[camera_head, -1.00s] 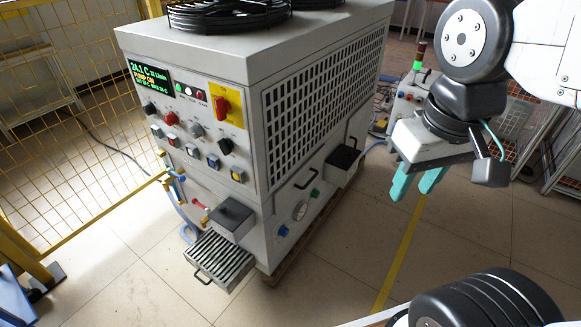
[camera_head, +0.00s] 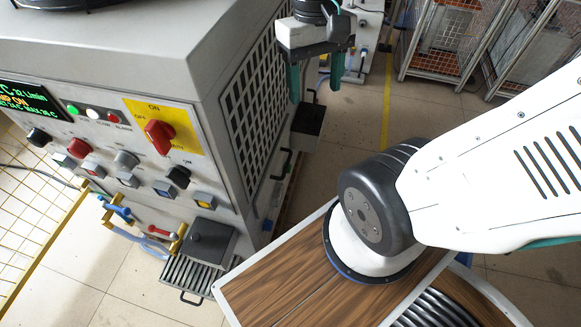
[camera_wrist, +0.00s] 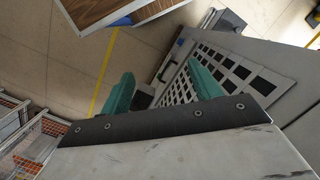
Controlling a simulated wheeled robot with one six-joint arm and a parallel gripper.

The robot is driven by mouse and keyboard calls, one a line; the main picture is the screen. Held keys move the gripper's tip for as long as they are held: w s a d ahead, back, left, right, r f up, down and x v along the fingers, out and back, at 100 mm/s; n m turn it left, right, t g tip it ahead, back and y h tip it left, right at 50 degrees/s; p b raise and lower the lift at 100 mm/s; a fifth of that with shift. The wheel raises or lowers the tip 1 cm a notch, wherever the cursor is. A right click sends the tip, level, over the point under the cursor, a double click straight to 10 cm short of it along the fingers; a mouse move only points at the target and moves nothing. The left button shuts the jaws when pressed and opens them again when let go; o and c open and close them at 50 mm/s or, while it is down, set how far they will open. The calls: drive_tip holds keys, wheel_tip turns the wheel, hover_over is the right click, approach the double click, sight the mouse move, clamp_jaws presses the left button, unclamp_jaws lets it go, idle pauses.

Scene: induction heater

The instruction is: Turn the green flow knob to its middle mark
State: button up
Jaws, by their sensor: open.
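My gripper (camera_head: 315,88) is open and empty, with two teal fingers pointing down beside the cabinet's grilled side. In the wrist view my gripper (camera_wrist: 161,84) has its fingers wide apart, with the grille behind and below them. The grey heater cabinet (camera_head: 215,45) fills the left of the head view.
The front panel holds a red switch on a yellow plate (camera_head: 158,136), several knobs and buttons, and a display (camera_head: 28,104). A dark box (camera_head: 307,124) juts from the grilled side. A grey box (camera_head: 208,240) juts from the front. Open floor lies right of the cabinet.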

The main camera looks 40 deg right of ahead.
drive_tip(key=w+d+f+m+g+y, duration=0.1)
drive_tip(key=w+d+f+m+y, duration=0.3)
drive_tip(key=f, duration=0.4)
drive_tip(key=w+d+f+m+g+y, duration=0.1)
drive_tip(key=w+d+f+m+y, duration=0.15)
drive_tip(key=w+f, duration=0.45)
drive_tip(key=w+d+f+m+y, duration=0.2)
drive_tip(key=w+d+f+y, duration=0.15)
drive_tip(key=f, duration=0.55)
drive_tip(key=d+f+m+t+y, duration=0.2)
drive_tip(key=f+m+t, duration=0.55)
drive_tip(key=f, duration=1.35)
drive_tip(key=d+f+m+t+y, duration=0.15)
drive_tip(key=f+m+t, duration=0.6)
drive_tip(key=f, duration=1.35)
drive_tip(key=w+d+f+m+t+h, duration=0.2)
drive_tip(key=w+d+m+t+h, duration=0.1)
drive_tip(key=d, duration=0.1)
drive_tip(key=x, duration=0.7)
drive_tip(key=shift+w+d+r, duration=0.15)
drive_tip(key=shift+w+r, duration=0.1)
drive_tip(key=shift+w, duration=0.15)
drive_tip(key=c, duration=1)
